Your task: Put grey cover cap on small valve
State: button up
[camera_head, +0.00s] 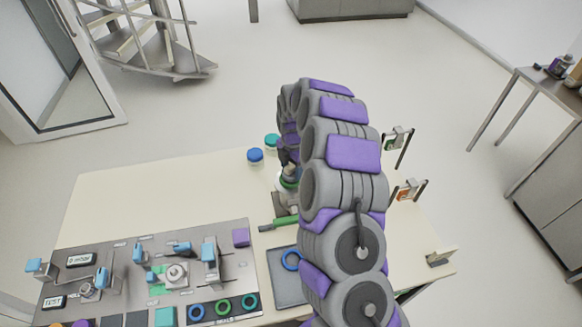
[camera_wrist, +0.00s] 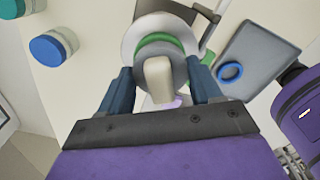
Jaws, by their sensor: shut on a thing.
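In the wrist view, my gripper (camera_wrist: 162,82) has its two dark blue fingers on either side of a grey round piece (camera_wrist: 178,62), which looks like the grey cover cap. A beige block-like knob (camera_wrist: 158,80) stands out in its middle. A green ring (camera_wrist: 160,40) and a white round base (camera_wrist: 133,38) show behind it; I cannot tell whether they touch the cap. In the head view my gripper (camera_head: 288,168) is over the table, partly hidden by my arm. Valve-like fittings (camera_head: 176,273) and (camera_head: 87,291) stand on the grey panel; which is the small valve is unclear.
Blue (camera_head: 255,156) and teal (camera_head: 271,141) round containers stand at the table's back edge. A grey tray (camera_head: 284,268) holds a blue ring (camera_head: 291,260). The panel (camera_head: 225,250) carries several blue-handled fittings. The table's back left (camera_head: 150,195) is clear.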

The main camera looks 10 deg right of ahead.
aim_at(291, 166)
jog(key=shift+a+f, duration=0.3)
dwell(0.7)
jog(key=shift+d+f, duration=0.1)
jog(key=shift+f, duration=0.1)
dwell(0.4)
jog(key=o, duration=1.1)
jog(key=shift+r, duration=0.15)
jog(key=shift+r+p, duration=0.3)
jog(key=shift+r, duration=2.8)
